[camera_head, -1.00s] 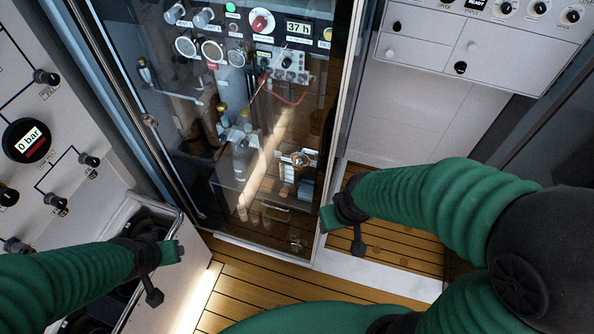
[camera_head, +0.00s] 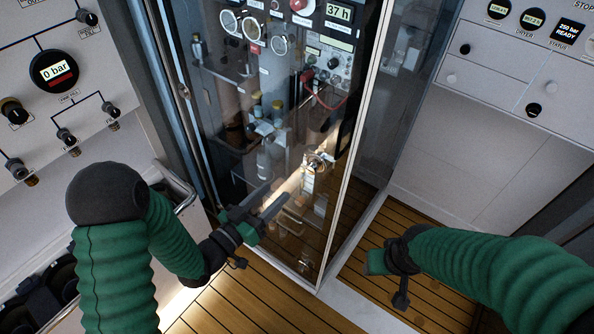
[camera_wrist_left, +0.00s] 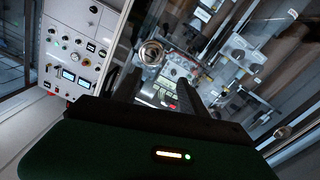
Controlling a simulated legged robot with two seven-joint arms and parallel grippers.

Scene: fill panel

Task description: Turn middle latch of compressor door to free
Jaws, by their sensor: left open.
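The compressor door is a tall glass door (camera_head: 240,110) in the middle of the head view. Its middle latch (camera_head: 316,163) is a round metallic fitting near the door's right edge. It also shows in the left wrist view (camera_wrist_left: 151,53), beyond the fingertips. My left gripper (camera_head: 280,202) is in front of the glass, lower left of the latch in the head view and apart from it. Its two fingers (camera_wrist_left: 156,90) are spread and empty. My right gripper (camera_head: 376,262) is low, right of the door; its jaw opening cannot be made out. I cannot tell the latch's turned position.
Another latch (camera_head: 305,264) sits near the door's bottom corner. A gauge panel (camera_head: 55,70) stands on the left and a white control panel (camera_head: 510,60) on the right. A metal rail (camera_head: 188,195) runs beside my left arm. The wooden floor (camera_head: 260,295) is clear before the door.

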